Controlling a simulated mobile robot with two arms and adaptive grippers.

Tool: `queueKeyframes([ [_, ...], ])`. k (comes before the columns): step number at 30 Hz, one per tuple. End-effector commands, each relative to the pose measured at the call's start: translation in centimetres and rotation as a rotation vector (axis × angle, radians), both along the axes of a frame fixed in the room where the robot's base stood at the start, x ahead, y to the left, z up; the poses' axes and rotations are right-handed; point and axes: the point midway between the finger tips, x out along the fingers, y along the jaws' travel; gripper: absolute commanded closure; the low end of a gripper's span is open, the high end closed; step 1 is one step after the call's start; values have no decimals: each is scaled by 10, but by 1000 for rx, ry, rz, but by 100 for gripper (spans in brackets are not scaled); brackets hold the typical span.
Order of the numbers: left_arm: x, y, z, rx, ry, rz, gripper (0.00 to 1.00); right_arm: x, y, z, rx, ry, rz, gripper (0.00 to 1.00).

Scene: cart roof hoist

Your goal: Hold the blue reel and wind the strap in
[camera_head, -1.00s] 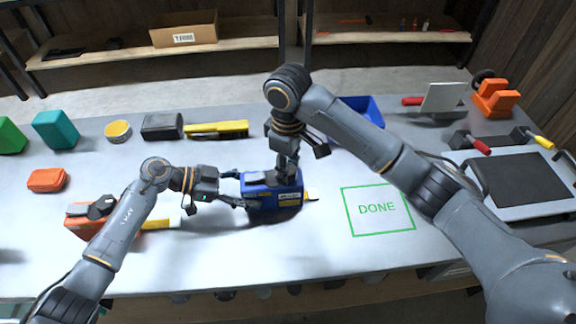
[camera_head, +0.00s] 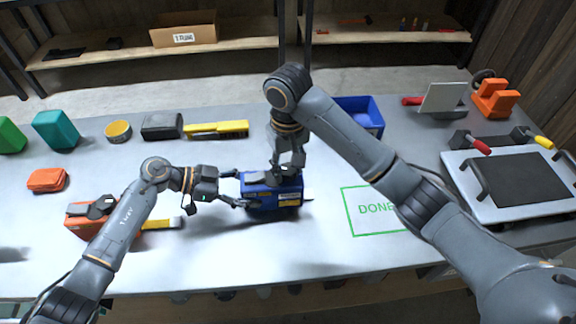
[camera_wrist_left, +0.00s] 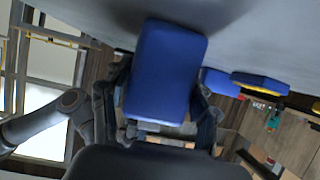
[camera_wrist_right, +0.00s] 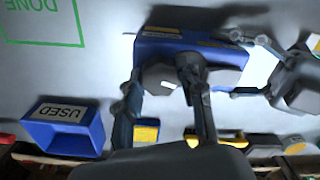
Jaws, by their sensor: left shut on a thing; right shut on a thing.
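The blue reel (camera_head: 290,201) sits on the table left of the DONE square. It has a dark winding part on top. My left gripper (camera_head: 238,190) is shut on the reel's left end; in the left wrist view the reel's blue body (camera_wrist_left: 165,70) lies between the fingers. My right gripper (camera_head: 286,168) comes down from above and is shut on the dark winding part (camera_wrist_right: 190,64), which its fingers partly hide in the right wrist view. A thin dark tip (camera_head: 309,200) sticks out at the reel's right end; I see no long strap.
A green DONE square (camera_head: 362,225) lies to the right. A blue USED bin (camera_head: 375,104) stands behind my right arm. An orange reel (camera_head: 75,220) with a yellow strap end (camera_head: 160,223) is at the left. A white tray (camera_head: 540,205) is at the far right.

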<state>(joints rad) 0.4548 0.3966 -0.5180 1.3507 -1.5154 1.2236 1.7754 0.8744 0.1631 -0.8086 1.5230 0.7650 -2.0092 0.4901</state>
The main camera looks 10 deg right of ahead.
Motion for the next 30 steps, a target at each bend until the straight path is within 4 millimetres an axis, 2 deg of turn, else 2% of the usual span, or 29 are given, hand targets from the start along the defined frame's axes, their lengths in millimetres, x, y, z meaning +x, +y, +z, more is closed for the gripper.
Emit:
queueKeyframes([
  [12, 3, 3, -1, 4, 0, 10, 70, -2, 0, -1, -3, 6, -4, 94],
  [13, 3, 3, -1, 4, 0, 10, 70, -2, 0, -1, -3, 6, -4, 56],
  [15, 2, 2, -1, 4, -1, 9, 70, -1, 0, -1, -2, 6, -4, 42],
  [16, 2, 2, -1, 4, -1, 9, 70, -1, 0, -1, -2, 6, -4, 39],
  [26, 0, 1, -1, 3, 0, 2, 70, 0, 0, 2, -1, 0, -4, 39],
  [30, 0, 0, -1, 2, 1, 1, 70, 2, 0, 16, -2, -6, -3, 39],
])
